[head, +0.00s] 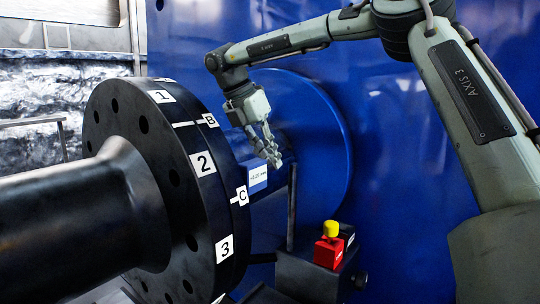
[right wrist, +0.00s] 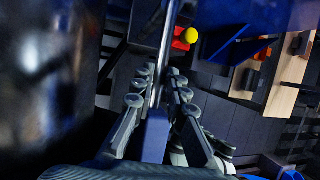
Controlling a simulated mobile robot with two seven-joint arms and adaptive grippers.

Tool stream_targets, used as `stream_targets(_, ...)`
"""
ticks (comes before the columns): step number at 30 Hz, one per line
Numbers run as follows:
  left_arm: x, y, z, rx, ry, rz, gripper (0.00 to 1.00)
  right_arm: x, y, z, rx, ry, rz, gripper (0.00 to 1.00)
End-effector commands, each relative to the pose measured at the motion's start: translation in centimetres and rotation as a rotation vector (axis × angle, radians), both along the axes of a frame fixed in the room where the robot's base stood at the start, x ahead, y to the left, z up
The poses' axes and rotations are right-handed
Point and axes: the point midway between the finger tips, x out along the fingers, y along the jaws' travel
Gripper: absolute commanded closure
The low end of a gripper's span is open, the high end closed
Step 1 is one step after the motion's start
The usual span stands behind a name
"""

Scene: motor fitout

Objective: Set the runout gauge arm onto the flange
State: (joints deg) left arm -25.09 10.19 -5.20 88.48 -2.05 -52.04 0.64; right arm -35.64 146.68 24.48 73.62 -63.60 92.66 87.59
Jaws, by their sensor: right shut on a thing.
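The black flange (head: 205,190) stands on edge at left, with white tags 1, 2, 3 on one disc and B, C on the disc behind. My right gripper (head: 272,160) is beside the flange's right side, at the gauge. In the right wrist view its fingers (right wrist: 158,100) are closed around the gauge arm, which shows as a blue block (right wrist: 154,138) and metal rod. In the head view the gauge's thin post (head: 291,205) rises from a dark base, next to a white reading label (head: 258,178). Contact between arm and flange cannot be told. My left gripper is not in view.
A thick dark shaft (head: 60,225) runs from the flange to the left. A red box with a yellow knob (head: 330,229) sits on the dark base (head: 310,278). A large blue housing (head: 400,130) stands behind. Wooden benches (right wrist: 290,85) show in the wrist view.

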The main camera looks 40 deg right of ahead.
Motion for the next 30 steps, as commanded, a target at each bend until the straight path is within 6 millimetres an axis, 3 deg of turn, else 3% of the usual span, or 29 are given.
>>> stream_targets(10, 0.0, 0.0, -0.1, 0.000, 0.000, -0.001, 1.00, 0.2, 0.0, 0.1, 0.002, -0.008, -0.002, 1.00)
stream_targets(11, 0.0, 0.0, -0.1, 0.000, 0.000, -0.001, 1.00, 0.2, 0.0, 0.1, 0.002, -0.008, -0.002, 0.86)
stream_targets(16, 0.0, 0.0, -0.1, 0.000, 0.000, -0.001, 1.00, 0.1, 0.0, 0.1, 0.001, -0.007, -0.003, 0.66)
stream_targets(25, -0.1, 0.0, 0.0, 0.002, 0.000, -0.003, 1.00, 0.1, 0.1, 0.2, 0.001, -0.005, -0.002, 0.66)
stream_targets(30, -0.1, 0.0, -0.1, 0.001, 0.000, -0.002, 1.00, 0.4, 0.9, 2.0, 0.001, -0.007, -0.001, 0.66)
